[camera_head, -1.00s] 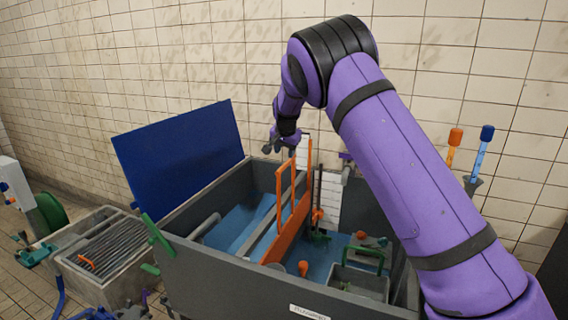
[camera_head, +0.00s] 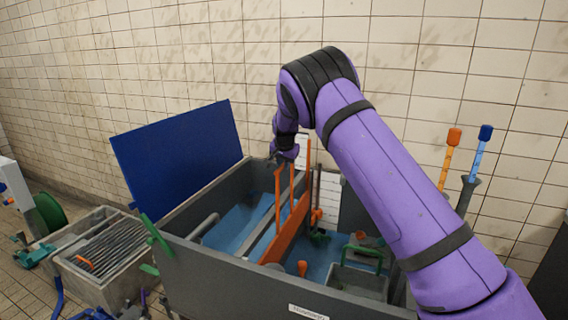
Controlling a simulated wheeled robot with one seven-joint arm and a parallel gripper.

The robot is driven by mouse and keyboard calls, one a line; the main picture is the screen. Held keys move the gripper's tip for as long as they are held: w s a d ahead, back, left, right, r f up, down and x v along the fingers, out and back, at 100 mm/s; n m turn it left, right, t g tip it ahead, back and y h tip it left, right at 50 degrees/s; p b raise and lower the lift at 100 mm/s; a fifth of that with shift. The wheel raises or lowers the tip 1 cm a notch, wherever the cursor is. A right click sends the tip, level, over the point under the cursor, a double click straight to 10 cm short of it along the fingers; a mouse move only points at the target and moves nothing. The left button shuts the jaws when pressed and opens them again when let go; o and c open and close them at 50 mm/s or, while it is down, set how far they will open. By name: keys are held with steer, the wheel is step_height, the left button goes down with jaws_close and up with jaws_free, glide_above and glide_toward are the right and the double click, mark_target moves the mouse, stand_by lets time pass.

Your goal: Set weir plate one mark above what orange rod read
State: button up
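The orange weir plate (camera_head: 289,236) stands in the grey tank, with its upright orange handle frame rising above the water. My gripper (camera_head: 283,160) is at the top of that frame, pointing down; its fingers are small and partly hidden, so I cannot tell whether they are open or touching it. A white marked scale board (camera_head: 329,190) stands behind the plate, partly covered by my arm. The orange rod (camera_head: 449,159) stands upright at the right behind the tank, beside a blue rod (camera_head: 478,154). The marks on them are too small to read.
The grey tank (camera_head: 230,266) has a raised blue lid (camera_head: 180,154) at its left. A small grey box with a green handle (camera_head: 364,254) sits inside at the right. A grated stone basin (camera_head: 103,253) and green hose reel stand at the left. The tiled wall is close behind.

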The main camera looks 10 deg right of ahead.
steer(key=shift+f, duration=2.6)
jaws_close()
steer(key=o, duration=0.8)
jaws_free()
steer(key=shift+r, duration=0.1)
steer(key=shift+r, duration=0.15)
steer(key=d+v, duration=0.1)
steer(key=v, duration=0.9)
steer(key=shift+a+r, duration=0.25)
steer(key=shift+a, duration=0.25)
steer(key=shift+s, duration=0.15)
